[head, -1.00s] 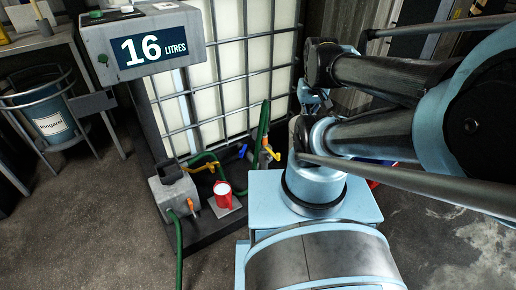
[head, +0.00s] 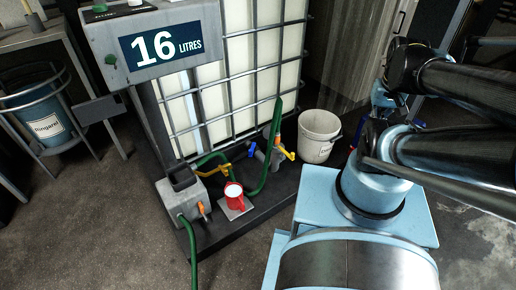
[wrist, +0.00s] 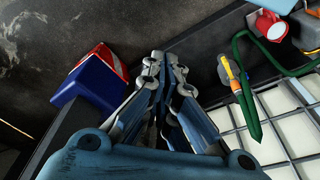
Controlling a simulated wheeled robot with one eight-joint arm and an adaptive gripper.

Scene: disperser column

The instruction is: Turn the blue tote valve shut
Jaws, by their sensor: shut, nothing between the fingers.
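The blue valve handle (head: 251,150) shows in the head view low at the front of the caged white tote (head: 240,75). It sits just left of a grey fitting with a yellow-orange handle (head: 287,153). In the wrist view, my gripper (wrist: 165,60) is shut and empty, pointing over the dark floor. The grey fitting with a yellow handle (wrist: 229,72) is to its right there, clear of the fingers. I cannot clearly make out the blue handle in the wrist view. In the head view my gripper is not clearly seen, with my arm on the right.
A red jug (head: 234,193) stands on a small plate near the pump box (head: 184,195). A green hose (head: 268,155) rises beside the fittings. A white bucket (head: 318,136) stands right of the tote. A blue and red box (wrist: 88,82) is left of my gripper.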

